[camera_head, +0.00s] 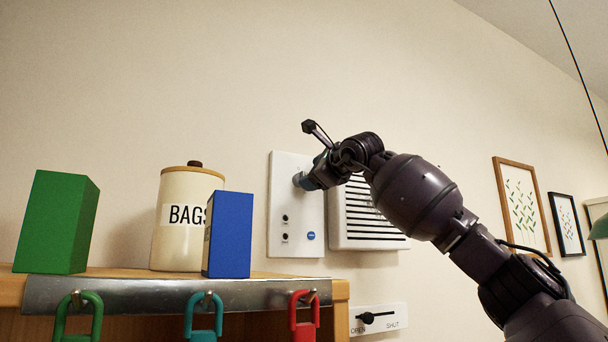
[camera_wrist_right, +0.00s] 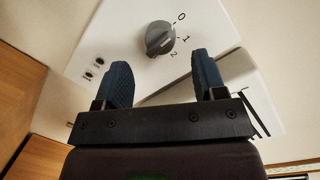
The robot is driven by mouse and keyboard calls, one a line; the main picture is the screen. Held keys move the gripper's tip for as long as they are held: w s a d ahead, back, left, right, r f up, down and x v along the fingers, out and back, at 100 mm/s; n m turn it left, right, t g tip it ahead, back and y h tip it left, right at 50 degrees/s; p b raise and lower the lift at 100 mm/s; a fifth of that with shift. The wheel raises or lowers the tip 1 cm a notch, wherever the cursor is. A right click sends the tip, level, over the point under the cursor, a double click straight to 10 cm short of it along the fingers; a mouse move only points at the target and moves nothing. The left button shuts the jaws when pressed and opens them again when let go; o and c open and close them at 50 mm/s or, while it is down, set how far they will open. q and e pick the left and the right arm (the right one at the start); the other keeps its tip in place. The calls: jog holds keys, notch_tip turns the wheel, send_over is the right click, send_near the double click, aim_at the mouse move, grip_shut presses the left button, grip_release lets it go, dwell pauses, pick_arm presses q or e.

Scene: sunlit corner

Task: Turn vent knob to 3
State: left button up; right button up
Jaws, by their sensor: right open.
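The grey round vent knob (camera_wrist_right: 160,38) is on a white wall panel (camera_wrist_right: 112,35) in the right wrist view. The marks 0, 1 and 2 show around its right side; I see no 3. A pale line shows on the knob's lower left, but I cannot tell which end points. My right gripper (camera_wrist_right: 160,62) is open, its two blue fingers apart, with the knob beyond the gap between them and not clasped. In the head view my right gripper (camera_head: 303,181) is in front of the panel (camera_head: 285,170) and hides the knob. My left gripper is not in view.
A slatted vent (camera_head: 365,235) is right of the panel. Below left, a wooden shelf (camera_head: 341,291) holds a green box (camera_head: 57,222), a BAGS canister (camera_head: 178,240) and a blue box (camera_head: 230,235); padlocks hang in front. An OPEN/SHUT slider (camera_head: 378,318) is below the vent.

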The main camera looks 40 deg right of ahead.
jog(key=shift+w+d+p, duration=0.25)
jog(key=shift+w+p, duration=0.05)
jog(key=shift+w, duration=0.85)
jog(key=shift+w+d+p, duration=0.2)
jog(key=shift+w+p, duration=0.1)
jog(key=shift+w, duration=0.85)
jog(key=shift+c, duration=0.4)
jog(key=c, duration=0.8)
